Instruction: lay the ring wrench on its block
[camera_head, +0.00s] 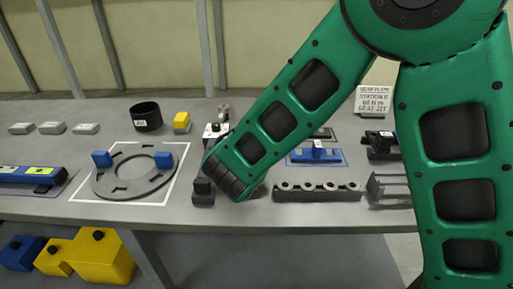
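I cannot make out a ring wrench for certain. A long blue tool (28,175) with a yellow label and a dark end lies on a dark mat at the left edge of the table. My gripper does not show; the arm hides part of the table's middle.
A grey ring plate (113,185) with two blue blocks on it lies in a white outline. A black cup (146,117) and a yellow block (181,122) stand behind it. A dark rack (317,192) with several round washers is at the front. Yellow cases (102,260) lie below the table.

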